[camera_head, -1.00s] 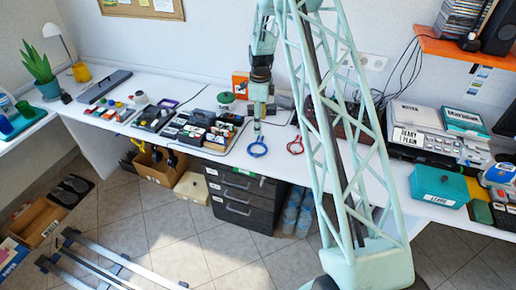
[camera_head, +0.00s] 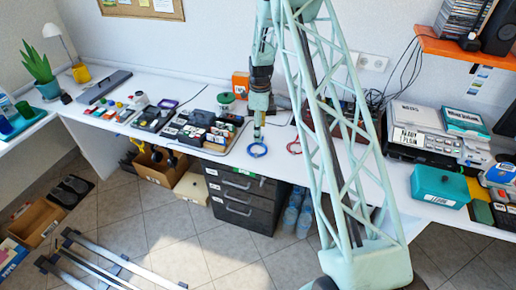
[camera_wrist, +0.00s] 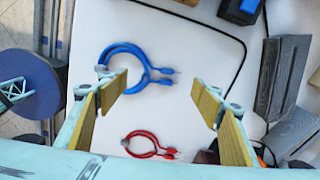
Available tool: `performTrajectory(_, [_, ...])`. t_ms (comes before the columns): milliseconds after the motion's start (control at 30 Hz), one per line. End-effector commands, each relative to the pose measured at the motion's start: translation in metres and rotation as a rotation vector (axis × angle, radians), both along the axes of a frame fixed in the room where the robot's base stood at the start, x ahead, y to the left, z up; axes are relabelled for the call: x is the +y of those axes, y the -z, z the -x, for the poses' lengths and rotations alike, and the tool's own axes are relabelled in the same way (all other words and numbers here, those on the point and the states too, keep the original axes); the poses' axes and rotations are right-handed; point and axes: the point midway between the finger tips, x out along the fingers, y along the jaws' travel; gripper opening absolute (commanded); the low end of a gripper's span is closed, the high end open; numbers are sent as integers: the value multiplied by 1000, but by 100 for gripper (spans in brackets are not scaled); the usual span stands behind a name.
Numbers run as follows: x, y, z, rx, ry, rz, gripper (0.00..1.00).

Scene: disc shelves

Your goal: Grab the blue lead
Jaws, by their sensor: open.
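The blue lead (camera_head: 258,150) lies coiled in a ring on the white table. In the wrist view the blue lead (camera_wrist: 124,50) shows whole, with its two plug ends pointing right. A red lead (camera_head: 294,146) lies to its right; in the wrist view the red lead (camera_wrist: 146,143) is nearer the bottom. My gripper (camera_head: 257,138) is just above the blue lead in the head view. In the wrist view my gripper (camera_wrist: 164,92) is open and empty, its yellow-padded fingers wide apart. The left fingertip overlaps the lower edge of the blue ring.
Left of the leads, the table (camera_head: 385,190) holds trays and several small boxes (camera_head: 200,130). A black cable (camera_wrist: 225,36) runs right of the blue lead. Grey parts (camera_wrist: 283,75) lie farther right. A teal box (camera_head: 440,186) stands at the right.

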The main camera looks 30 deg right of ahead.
Motion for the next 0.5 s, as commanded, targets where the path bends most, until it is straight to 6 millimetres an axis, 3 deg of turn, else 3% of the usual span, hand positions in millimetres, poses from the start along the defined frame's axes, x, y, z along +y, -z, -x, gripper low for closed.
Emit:
performTrajectory(300, [0,34,1,1,0,-1,60])
performTrajectory(500, [0,41,1,0,0,0,60])
